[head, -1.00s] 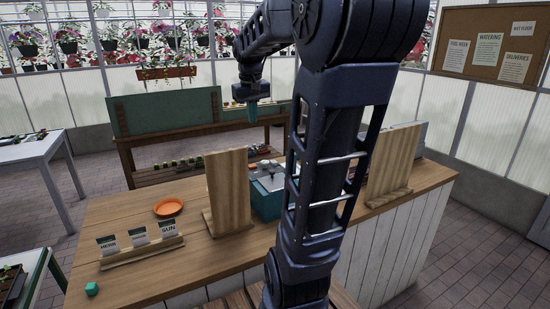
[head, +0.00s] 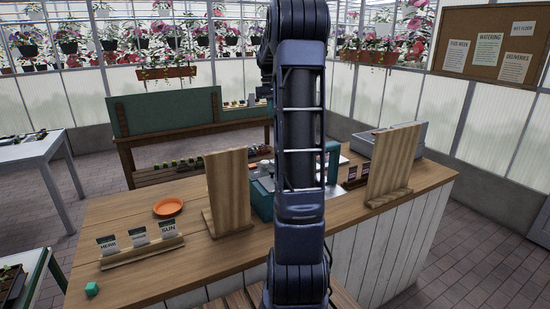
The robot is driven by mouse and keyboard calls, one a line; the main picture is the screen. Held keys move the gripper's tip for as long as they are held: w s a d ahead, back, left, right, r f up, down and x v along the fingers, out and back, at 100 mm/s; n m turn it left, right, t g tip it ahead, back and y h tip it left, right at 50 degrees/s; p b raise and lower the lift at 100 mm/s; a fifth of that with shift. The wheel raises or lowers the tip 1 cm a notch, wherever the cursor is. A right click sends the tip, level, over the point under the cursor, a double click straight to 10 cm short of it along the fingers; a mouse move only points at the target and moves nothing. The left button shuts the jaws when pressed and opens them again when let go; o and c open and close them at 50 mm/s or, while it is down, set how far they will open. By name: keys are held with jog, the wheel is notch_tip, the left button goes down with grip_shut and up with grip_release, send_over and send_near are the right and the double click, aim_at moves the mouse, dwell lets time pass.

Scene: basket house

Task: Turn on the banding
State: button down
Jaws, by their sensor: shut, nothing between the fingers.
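A teal machine with a light metal top (head: 261,204) stands on the wooden counter, mostly behind my arm. A teal upright part (head: 333,162) shows just right of the arm and looks like part of the same machine; this may be the banding machine. No switch or button can be made out on it. My arm rises through the middle of the head view and covers the machine's centre. My gripper is hidden behind the arm, so its place relative to the machine cannot be seen.
Upright wooden boards stand left (head: 228,190) and right (head: 394,165) of the machine. A grey tray (head: 365,141) is at the back right.

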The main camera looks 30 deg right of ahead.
jog(key=f, duration=0.6)
jog(key=s+f, duration=0.1)
jog(key=f, duration=1.3)
jog(key=shift+s+d, duration=0.25)
jog(key=shift+d, duration=0.1)
